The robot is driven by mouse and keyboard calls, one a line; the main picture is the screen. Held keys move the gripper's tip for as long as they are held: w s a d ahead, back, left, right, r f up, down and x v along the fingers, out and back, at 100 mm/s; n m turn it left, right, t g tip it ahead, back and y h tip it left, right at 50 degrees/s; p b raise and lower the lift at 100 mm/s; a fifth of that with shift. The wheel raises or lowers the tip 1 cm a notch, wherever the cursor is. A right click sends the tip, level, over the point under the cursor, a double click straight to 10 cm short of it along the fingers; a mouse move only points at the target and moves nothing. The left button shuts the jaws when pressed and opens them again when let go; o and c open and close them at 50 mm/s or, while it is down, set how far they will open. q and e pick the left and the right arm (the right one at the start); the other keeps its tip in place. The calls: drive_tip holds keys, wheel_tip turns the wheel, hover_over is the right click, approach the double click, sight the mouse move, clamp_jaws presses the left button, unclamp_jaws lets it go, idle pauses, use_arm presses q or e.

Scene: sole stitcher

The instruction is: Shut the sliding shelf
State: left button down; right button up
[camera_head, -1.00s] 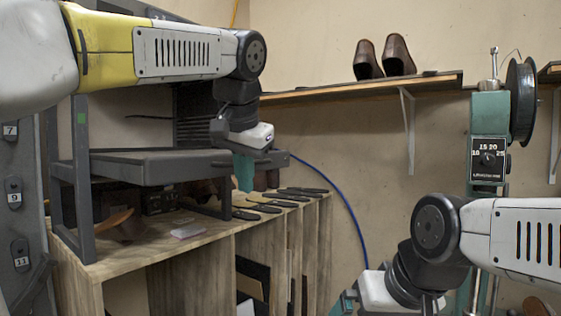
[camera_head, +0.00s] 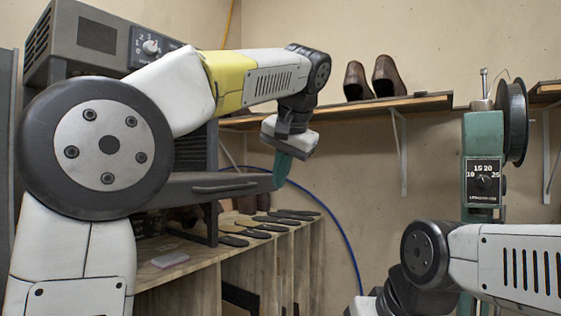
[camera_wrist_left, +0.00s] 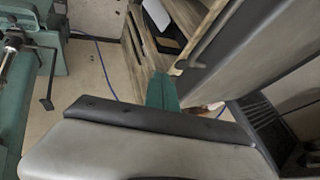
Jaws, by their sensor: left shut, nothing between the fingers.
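The sliding shelf (camera_head: 165,192) is a dark grey slab with a long handle on its front edge, in a dark rack at the left of the head view. It stands out from the rack, and my left arm hides much of it. My left gripper (camera_head: 284,171) has teal fingers, shut and empty, pointing down at the right end of the shelf's front. In the left wrist view the shut fingers (camera_wrist_left: 162,93) are close to the shelf (camera_wrist_left: 275,40); I cannot tell whether they touch. My right gripper's fingers are cut off at the bottom of the head view.
A wooden cabinet (camera_head: 272,262) below holds several dark soles (camera_head: 262,226) on top. A wall shelf (camera_head: 400,104) carries brown shoes (camera_head: 372,80). A teal stitching machine (camera_head: 484,150) stands right. A blue cable (camera_head: 345,235) hangs on the wall.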

sight(263, 184)
use_arm(q)
drive_tip(key=w+a+f, duration=0.2)
drive_tip(key=w+a, duration=0.1)
drive_tip(key=shift+w+f, duration=0.2)
drive_tip(key=shift+w, duration=0.05)
drive_tip(key=shift+w+a, duration=0.3)
drive_tip(key=shift+a, duration=0.1)
